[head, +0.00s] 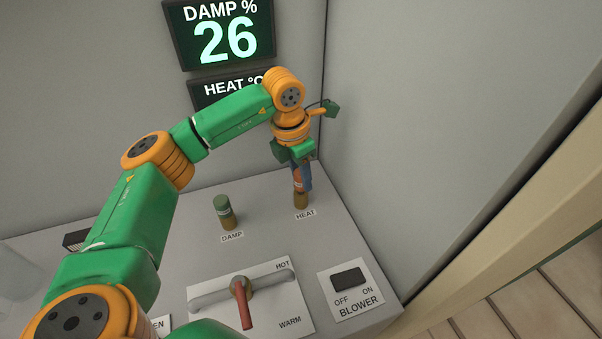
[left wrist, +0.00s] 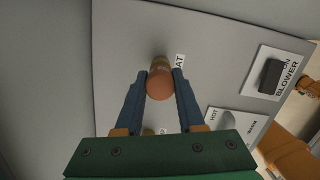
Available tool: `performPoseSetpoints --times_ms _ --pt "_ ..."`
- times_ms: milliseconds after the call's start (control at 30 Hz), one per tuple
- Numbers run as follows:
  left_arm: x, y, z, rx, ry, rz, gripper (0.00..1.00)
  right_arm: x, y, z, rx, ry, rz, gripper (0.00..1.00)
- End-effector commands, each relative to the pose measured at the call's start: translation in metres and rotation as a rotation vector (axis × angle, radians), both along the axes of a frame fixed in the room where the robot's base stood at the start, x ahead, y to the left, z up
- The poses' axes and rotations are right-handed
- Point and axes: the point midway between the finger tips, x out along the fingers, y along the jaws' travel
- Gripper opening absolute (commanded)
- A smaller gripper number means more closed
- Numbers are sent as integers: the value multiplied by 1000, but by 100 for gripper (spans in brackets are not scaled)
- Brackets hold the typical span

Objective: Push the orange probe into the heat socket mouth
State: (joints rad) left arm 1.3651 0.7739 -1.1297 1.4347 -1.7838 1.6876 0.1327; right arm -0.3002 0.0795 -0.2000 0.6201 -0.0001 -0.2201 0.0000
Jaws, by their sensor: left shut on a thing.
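The orange probe (head: 298,184) is between the fingers of my left gripper (head: 302,178), upright over the brass heat socket (head: 301,201) behind the HEAT label. Its lower end meets the socket mouth; I cannot tell how deep it sits. In the left wrist view, the blue fingers of the left gripper (left wrist: 160,82) are shut on the sides of the probe (left wrist: 159,86). The socket (left wrist: 160,62) shows just beyond it, partly hidden by the probe. My right gripper is not in view.
A green-topped probe (head: 223,205) stands in the DAMP socket to the left. A red lever (head: 243,305) on the HOT/WARM plate and a black blower switch (head: 348,278) are nearer. The wall (head: 400,120) rises close to the right. The DAMP display (head: 222,38) reads 26.

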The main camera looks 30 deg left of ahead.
Motion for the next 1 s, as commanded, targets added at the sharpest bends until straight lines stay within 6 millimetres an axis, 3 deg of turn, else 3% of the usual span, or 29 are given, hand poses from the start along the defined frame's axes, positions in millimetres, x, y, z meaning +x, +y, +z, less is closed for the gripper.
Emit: performPoseSetpoints --times_ms 733,767,800,867,1000 --pt "0 0 -20 0 0 0 0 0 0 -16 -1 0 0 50" --pt "0 0 -19 0 0 0 46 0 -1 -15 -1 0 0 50" --pt "0 0 -18 0 0 0 57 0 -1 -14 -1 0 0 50" --pt "0 0 -18 0 0 0 73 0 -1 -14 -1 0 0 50" --pt "0 0 -18 0 0 0 73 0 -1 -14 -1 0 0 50"
